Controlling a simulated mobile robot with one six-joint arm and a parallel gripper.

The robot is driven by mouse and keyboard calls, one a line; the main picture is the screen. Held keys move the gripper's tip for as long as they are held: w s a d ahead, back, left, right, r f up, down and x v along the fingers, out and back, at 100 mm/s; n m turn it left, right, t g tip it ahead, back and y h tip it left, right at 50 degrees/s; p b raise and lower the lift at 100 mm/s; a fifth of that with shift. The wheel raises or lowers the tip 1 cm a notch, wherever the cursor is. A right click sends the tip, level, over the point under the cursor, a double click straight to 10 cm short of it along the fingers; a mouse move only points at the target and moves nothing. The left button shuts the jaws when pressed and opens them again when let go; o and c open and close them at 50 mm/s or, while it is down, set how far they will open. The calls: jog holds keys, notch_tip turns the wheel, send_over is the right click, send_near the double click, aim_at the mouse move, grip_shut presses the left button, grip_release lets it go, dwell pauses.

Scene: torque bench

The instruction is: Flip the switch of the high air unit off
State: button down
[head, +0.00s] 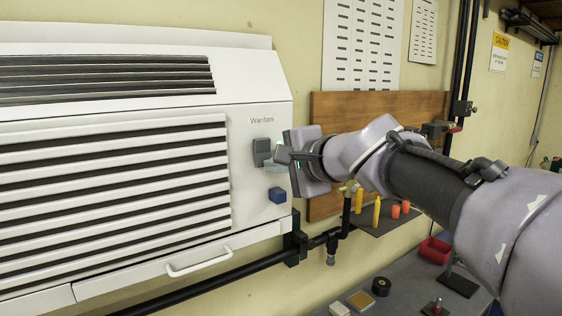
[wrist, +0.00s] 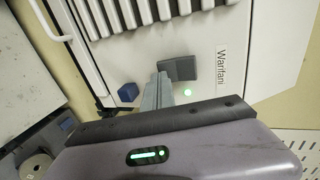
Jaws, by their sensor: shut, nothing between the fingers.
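The white air unit (head: 262,95) fills the left of the head view, and its front panel also shows in the wrist view (wrist: 225,35). A dark grey switch (head: 261,152) sticks out of its right panel, below the lettering; it shows in the wrist view too (wrist: 180,68). A blue block-shaped control (head: 278,195) sits below it and shows in the wrist view (wrist: 128,92). My gripper (head: 282,154) is shut and empty, its fingertips (wrist: 160,80) right beside the grey switch. I cannot tell whether they touch it. A small green light (wrist: 187,92) glows near the switch.
A white handle (head: 198,262) projects from the unit's lower edge. Black pipes (head: 290,248) run below and beside it. A wooden board (head: 420,105) hangs on the wall behind my arm.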

jog(key=shift+s+d+r+p, duration=0.1)
jog(key=shift+s+r+p, duration=0.05)
jog(key=shift+r+p, duration=0.65)
jog(key=shift+r, duration=0.1)
